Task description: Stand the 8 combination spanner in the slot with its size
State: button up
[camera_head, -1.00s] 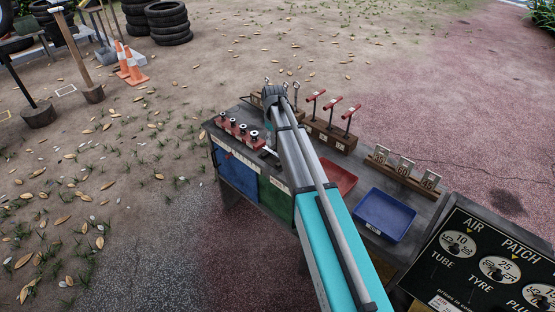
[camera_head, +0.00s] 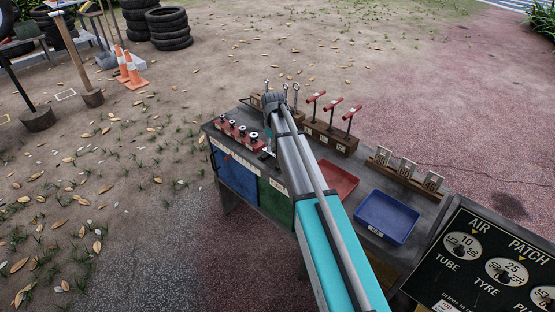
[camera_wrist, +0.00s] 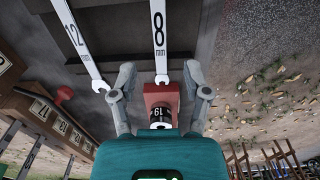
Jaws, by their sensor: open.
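The 8 spanner (camera_wrist: 159,38), a silver bar with a white "8 mm" label, shows at the top middle of the wrist view. Its open-jaw end points down, towards the gap between my fingers. My gripper (camera_wrist: 161,73) is open, with one finger on each side of that end. I cannot tell whether either finger touches it. The 12 spanner (camera_wrist: 78,40) lies left of it. In the head view my arm hides the gripper. Several spanner ends (camera_head: 285,90) stick up beyond the arm, by a wooden rack. The slot with the 8 mark cannot be made out.
A red socket block (camera_head: 240,134) stands at the cart's left edge; a red block (camera_wrist: 160,95) is between my fingers' bases. Red-handled tools (camera_head: 333,108) stand in a wooden block. A blue tray (camera_head: 387,217), red tray (camera_head: 337,181) and number-plate rack (camera_head: 410,174) are to the right.

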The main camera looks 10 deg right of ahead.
aim_at(274, 155)
jog(key=shift+f+b, duration=1.6)
jog(key=shift+f, duration=0.25)
grip_shut()
